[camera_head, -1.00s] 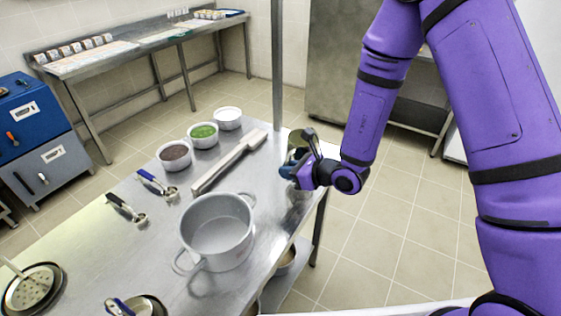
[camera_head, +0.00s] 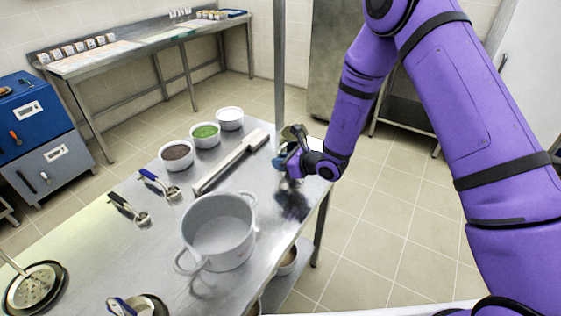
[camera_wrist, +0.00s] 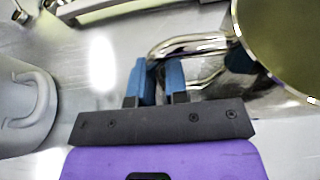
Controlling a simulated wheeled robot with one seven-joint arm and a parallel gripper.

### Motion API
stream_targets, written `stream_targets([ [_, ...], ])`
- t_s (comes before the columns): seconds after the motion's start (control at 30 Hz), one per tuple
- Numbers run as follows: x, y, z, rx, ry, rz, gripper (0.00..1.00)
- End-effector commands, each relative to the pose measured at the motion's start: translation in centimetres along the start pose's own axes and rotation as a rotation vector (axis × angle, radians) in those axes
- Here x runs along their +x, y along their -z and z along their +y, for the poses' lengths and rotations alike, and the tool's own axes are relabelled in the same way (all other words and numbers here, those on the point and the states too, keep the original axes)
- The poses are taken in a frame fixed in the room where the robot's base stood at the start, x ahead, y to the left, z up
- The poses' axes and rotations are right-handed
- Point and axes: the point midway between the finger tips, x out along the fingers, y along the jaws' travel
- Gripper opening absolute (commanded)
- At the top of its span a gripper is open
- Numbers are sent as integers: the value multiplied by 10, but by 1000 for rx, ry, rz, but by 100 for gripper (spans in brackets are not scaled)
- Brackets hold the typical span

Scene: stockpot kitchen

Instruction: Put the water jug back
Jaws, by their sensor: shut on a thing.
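The water jug (camera_head: 297,134) is a shiny metal vessel at the right side of the steel table, partly hidden by my gripper. In the wrist view the jug's bright rim and olive-toned inside (camera_wrist: 285,40) fill the upper right. Its curved metal handle (camera_wrist: 190,45) passes between my blue fingertips. My gripper (camera_head: 287,164) is shut on this handle, also seen in the wrist view (camera_wrist: 161,82). A dark patch, shadow or reflection, lies on the table below the gripper. I cannot tell how far the jug's base is above the table.
A grey stockpot (camera_head: 219,231) stands left of my gripper on the table (camera_head: 255,180). A long metal tool (camera_head: 231,160) lies behind it. Bowls of dark (camera_head: 176,153), green (camera_head: 205,132) and white (camera_head: 230,116) contents line the far edge. Scoops (camera_head: 158,184) lie left.

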Motion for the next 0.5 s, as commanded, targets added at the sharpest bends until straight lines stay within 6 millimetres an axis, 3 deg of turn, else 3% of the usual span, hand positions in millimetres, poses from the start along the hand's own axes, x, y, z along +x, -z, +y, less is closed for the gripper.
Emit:
stream_targets([
  [0.3,1,1,0,-1,0,-2,0],
  [0.33,1,1,0,-1,0,-1,21],
  [0.4,1,1,0,-1,0,-1,37],
  [0.5,1,1,0,-1,0,-1,40],
])
